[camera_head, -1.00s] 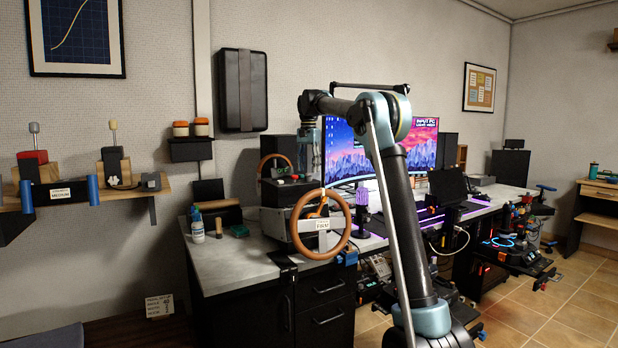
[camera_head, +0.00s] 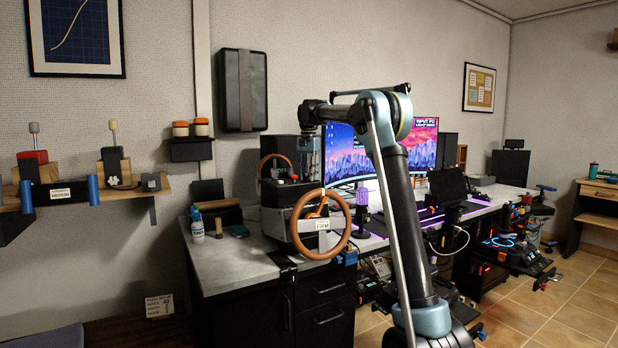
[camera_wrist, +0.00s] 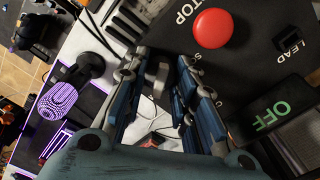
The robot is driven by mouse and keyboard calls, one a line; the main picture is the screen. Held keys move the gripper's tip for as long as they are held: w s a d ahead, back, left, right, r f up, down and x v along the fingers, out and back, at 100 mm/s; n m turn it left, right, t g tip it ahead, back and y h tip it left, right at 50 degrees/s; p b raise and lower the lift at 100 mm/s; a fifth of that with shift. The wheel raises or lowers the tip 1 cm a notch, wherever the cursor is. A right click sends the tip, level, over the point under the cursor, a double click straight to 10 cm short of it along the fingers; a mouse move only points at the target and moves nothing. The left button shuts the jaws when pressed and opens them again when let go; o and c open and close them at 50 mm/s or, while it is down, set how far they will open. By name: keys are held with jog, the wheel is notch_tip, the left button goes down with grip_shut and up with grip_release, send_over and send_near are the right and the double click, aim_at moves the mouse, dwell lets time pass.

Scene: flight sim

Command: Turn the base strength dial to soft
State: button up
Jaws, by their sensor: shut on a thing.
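The wheel base (camera_head: 276,192) stands on the desk, with a brown steering wheel (camera_head: 343,238) on its front. A small white label (camera_head: 330,224) hangs at the wheel's middle; its lettering is too small to read surely. My gripper (camera_head: 309,182) points down at the top of the base, its tips partly hidden. In the wrist view, my gripper's blue fingers (camera_wrist: 160,74) stand either side of a small grey piece, which seems to be the base strength dial (camera_wrist: 161,78). Its pointer and setting marks cannot be read.
A red STOP button (camera_wrist: 212,28) and a lit OFF sign (camera_wrist: 270,117) lie close beside the fingers. A purple-lit microphone (camera_wrist: 62,97) and monitors (camera_head: 421,145) stand to the right of the base in the head view. A glue bottle (camera_head: 197,228) is left on the desk.

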jog(key=shift+n, duration=0.4)
jog(key=n, duration=0.5)
jog(key=shift+n, duration=0.3)
jog(key=n, duration=0.3)
jog(key=shift+n, duration=0.4)
jog(key=n, duration=0.3)
jog(key=shift+n, duration=0.3)
jog(key=n, duration=0.5)
jog(key=shift+w, duration=0.1)
jog(key=n, duration=0.5)
jog(key=shift+d, duration=0.1)
